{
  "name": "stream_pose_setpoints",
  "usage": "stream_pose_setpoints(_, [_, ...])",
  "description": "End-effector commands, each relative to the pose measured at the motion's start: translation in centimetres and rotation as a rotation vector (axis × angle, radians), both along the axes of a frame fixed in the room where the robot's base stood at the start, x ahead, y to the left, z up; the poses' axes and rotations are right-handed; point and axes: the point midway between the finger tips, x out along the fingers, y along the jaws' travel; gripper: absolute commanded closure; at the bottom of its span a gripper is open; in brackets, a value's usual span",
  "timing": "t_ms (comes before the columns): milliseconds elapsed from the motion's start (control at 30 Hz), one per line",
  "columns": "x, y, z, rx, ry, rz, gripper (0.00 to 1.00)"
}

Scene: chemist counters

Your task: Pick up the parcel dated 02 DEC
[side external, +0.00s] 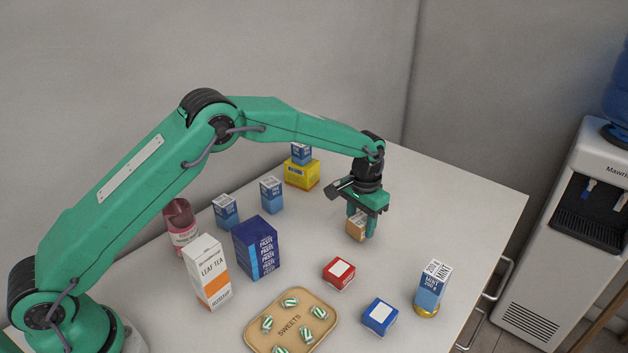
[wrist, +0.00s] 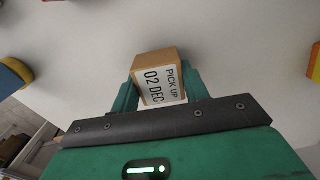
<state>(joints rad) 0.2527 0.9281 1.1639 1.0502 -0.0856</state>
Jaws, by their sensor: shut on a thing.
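The parcel (side external: 356,229) is a small tan box between the fingers of my gripper (side external: 361,224) in the side external view. In the wrist view the parcel (wrist: 154,60) has a white label reading "PICK UP 02 DEC". My gripper (wrist: 160,90) is shut on it, with one green finger on each side. In the side external view the parcel is at or just above the counter; I cannot tell whether it touches.
A red box (side external: 339,273) and a blue box (side external: 379,316) lie nearer the front. A mint box (side external: 432,285) stands on a gold tin (side external: 426,311). A sweets tray (side external: 264,337), tea carton (side external: 207,272), paste box (side external: 257,248) and yellow box (side external: 301,175) are leftward. Counter right of my gripper is clear.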

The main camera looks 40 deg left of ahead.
Motion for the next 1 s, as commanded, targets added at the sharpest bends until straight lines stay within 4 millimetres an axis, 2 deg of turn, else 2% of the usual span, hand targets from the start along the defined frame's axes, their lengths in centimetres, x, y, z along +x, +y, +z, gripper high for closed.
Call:
stream_pose_setpoints(167, [0.0,-0.1,2.7,-0.001,-0.005,-0.001,0.79])
stream_pose_setpoints(600, [-5.5,-5.6,7.1,-0.001,-0.003,-0.002,0.79])
stream_pose_setpoints(800, [-7.3,-7.3,8.5,0.000,-0.002,-0.003,0.79])
stream_pose_setpoints(1000, [-8.2,-8.1,9.2,0.000,0.000,0.000,0.79])
